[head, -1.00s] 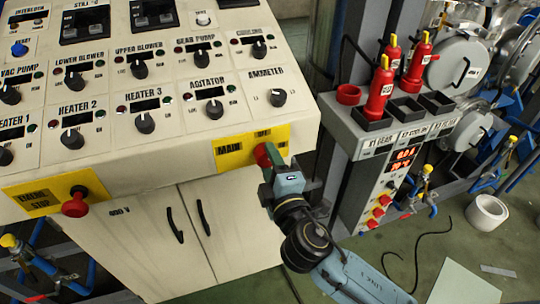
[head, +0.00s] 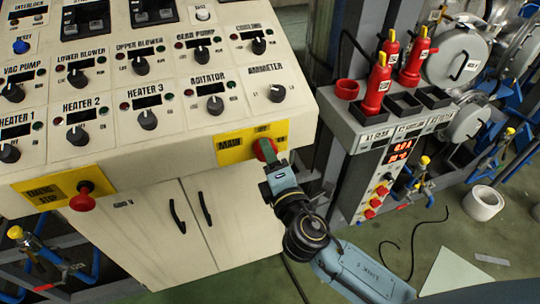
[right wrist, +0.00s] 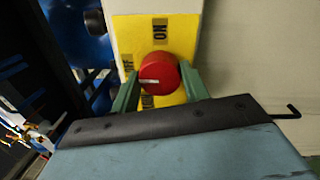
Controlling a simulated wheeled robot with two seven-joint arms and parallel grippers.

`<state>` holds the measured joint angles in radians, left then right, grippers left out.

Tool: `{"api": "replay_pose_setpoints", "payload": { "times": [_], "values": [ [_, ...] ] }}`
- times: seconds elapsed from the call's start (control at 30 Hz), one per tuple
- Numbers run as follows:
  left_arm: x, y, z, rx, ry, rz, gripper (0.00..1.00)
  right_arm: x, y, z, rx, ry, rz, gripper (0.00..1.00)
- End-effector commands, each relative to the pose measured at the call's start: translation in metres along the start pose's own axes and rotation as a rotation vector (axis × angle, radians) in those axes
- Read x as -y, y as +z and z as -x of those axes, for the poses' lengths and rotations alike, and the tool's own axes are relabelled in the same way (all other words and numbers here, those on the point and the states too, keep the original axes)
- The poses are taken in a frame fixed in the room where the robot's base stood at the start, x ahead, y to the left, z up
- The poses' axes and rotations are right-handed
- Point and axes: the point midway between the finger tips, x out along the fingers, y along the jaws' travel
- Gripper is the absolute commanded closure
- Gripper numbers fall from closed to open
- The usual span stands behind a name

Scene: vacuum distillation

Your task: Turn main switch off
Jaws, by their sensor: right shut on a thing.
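The main switch (head: 264,149) is a red round knob on a yellow MAIN plate (head: 231,145), at the lower right of the control panel's front. My right gripper (head: 271,159) is shut on this knob. In the right wrist view, the green fingers hold the red knob (right wrist: 158,72) from both sides. A white mark on the knob's face points left, to the side of the OFF label (right wrist: 128,66). The ON label (right wrist: 160,29) sits above the knob. The knob's lower edge is near my gripper's body. My left gripper is not in view.
A red emergency stop button (head: 82,198) sticks out at the panel's left. Several black rotary knobs cover the panel's top. A grey unit (head: 377,140) with red tools stands to the right. A white roll (head: 483,203) lies on the floor.

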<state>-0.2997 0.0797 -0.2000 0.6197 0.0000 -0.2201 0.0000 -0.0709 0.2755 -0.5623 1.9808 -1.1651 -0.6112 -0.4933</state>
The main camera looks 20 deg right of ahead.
Motion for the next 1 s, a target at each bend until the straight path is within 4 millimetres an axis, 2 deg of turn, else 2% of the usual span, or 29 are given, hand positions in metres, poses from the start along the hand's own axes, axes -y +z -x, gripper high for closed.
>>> {"api": "replay_pose_setpoints", "payload": {
  "times": [0.17, 0.2, 0.33, 0.6, 0.73, 0.87, 1.0],
  "values": [
    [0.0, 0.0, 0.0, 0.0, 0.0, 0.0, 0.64, 0.0, 0.0, 0.0, -0.001, 0.001, 0.004, 0.78],
    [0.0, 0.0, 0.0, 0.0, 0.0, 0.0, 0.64, 0.0, 0.0, 0.0, -0.001, 0.0, 0.004, 0.51],
    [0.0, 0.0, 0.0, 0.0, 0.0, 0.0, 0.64, 0.0, 0.0, 0.0, -0.001, 0.0, 0.003, 0.34],
    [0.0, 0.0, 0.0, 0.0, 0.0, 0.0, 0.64, 0.0, 0.0, 0.0, 0.0, 0.0, 0.001, 0.33],
    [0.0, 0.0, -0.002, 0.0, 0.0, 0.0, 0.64, 0.001, 0.0, 0.007, -0.001, -0.001, 0.0, 0.33],
    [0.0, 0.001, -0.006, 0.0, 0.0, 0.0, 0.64, 0.003, -0.001, 0.026, -0.002, -0.003, 0.0, 0.33],
    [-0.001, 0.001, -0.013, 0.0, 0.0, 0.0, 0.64, 0.003, -0.001, 0.056, -0.001, -0.003, 0.0, 0.33]
  ]
}}
